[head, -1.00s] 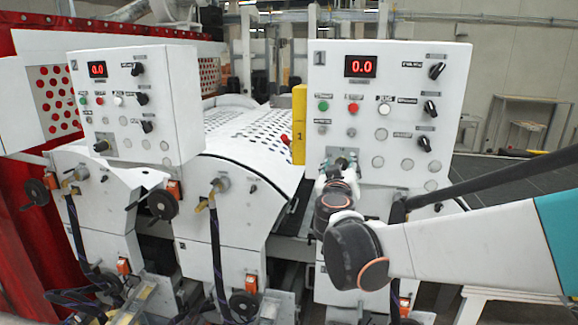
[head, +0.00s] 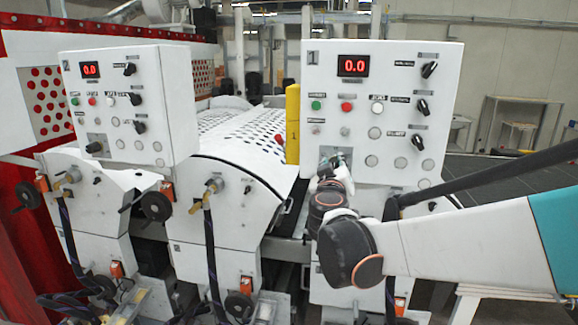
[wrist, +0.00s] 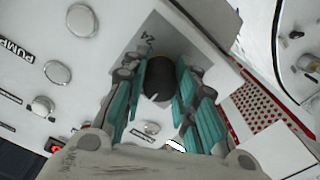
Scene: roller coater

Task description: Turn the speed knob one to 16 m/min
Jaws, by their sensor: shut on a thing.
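The white control box marked 1 (head: 385,105) stands at the right in the head view. Its red display (head: 354,66) reads 0.0. My gripper (head: 332,164) is at the lower left of this box's front. In the wrist view, its teal fingers (wrist: 166,86) are shut around a dark round knob (wrist: 159,76), one finger on each side. The knob sits on a grey plate (wrist: 160,40) and has a pale mark at its lower edge. In the head view my gripper and wrist hide the knob.
Several black switches (head: 422,107), coloured buttons (head: 347,106) and blank caps are on the same panel. A second box marked 2 (head: 130,105), also reading 0.0, stands at the left. A yellow post (head: 292,123) rises just left of box 1.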

